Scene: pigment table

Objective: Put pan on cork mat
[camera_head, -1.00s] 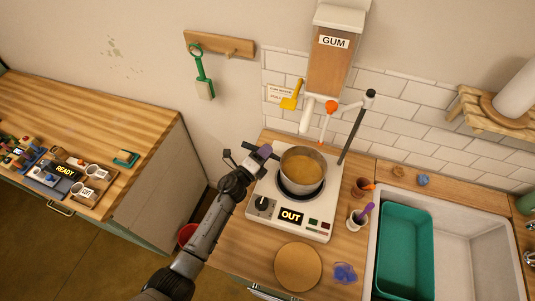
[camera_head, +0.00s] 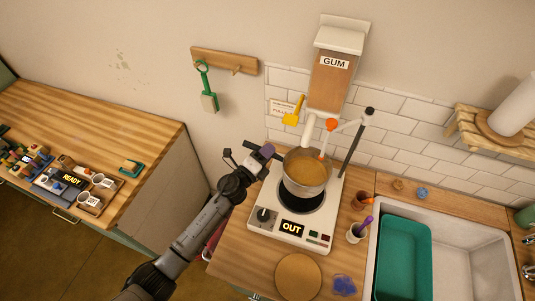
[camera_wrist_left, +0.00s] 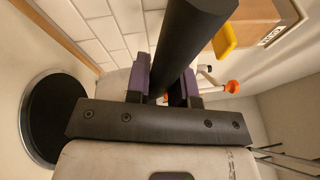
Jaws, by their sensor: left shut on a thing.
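The pan (camera_head: 307,172) is a metal pot with orange-brown liquid in it. In the head view it is above the back part of the white hot plate (camera_head: 286,225), whose dark round burner shows below it. My left gripper (camera_head: 262,153) is shut on the pan's dark handle, which also shows between the purple-lined fingers in the left wrist view (camera_wrist_left: 185,45). The round cork mat (camera_head: 298,277) lies bare on the wooden counter in front of the hot plate. My right gripper is in neither view.
A gum dispenser (camera_head: 334,75) with a yellow lever (camera_head: 293,117) and a dark rod (camera_head: 358,138) stand behind the hot plate. A cup with a purple tool (camera_head: 357,232) and a blue item (camera_head: 344,286) are right of it. A sink with a green tub (camera_head: 403,255) is further right.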

